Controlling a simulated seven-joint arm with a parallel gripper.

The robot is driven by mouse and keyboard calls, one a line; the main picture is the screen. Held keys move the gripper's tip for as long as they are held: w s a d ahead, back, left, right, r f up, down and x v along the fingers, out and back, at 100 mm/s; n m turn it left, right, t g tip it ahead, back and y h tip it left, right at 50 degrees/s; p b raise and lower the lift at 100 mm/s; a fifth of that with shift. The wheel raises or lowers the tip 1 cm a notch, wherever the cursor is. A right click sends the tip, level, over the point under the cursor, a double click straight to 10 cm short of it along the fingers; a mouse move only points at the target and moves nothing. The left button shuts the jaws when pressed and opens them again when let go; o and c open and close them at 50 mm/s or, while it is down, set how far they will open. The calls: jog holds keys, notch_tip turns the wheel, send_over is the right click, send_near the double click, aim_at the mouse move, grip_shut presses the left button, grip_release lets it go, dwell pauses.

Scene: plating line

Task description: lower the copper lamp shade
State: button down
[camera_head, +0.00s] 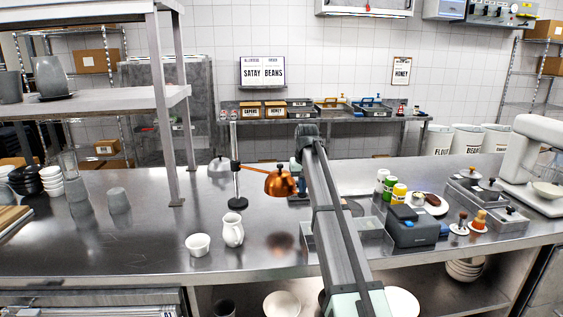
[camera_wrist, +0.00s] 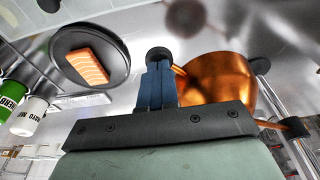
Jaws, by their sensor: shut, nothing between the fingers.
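The copper lamp shade (camera_head: 276,182) hangs on an arm from a slim upright post (camera_head: 235,145) on the steel counter. It stands clear above the counter top, which mirrors it. In the wrist view the shade (camera_wrist: 217,80) is close, just right of my gripper (camera_wrist: 159,72). A short copper stem runs from the shade to a round black knob (camera_wrist: 158,54) at my fingertips. My blue fingers are shut together with nothing between them; whether they touch the knob I cannot tell.
A white jug (camera_head: 232,230) and white bowl (camera_head: 198,244) stand in front of the lamp. A steel tray (camera_head: 372,236), a grey box (camera_head: 412,228) and bottles (camera_head: 398,193) are to the right. A shelf post (camera_head: 170,110) rises on the left.

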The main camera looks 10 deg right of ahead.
jog(key=shift+r, duration=0.15)
notch_tip(320, 180, up, 9)
dwell(1.1)
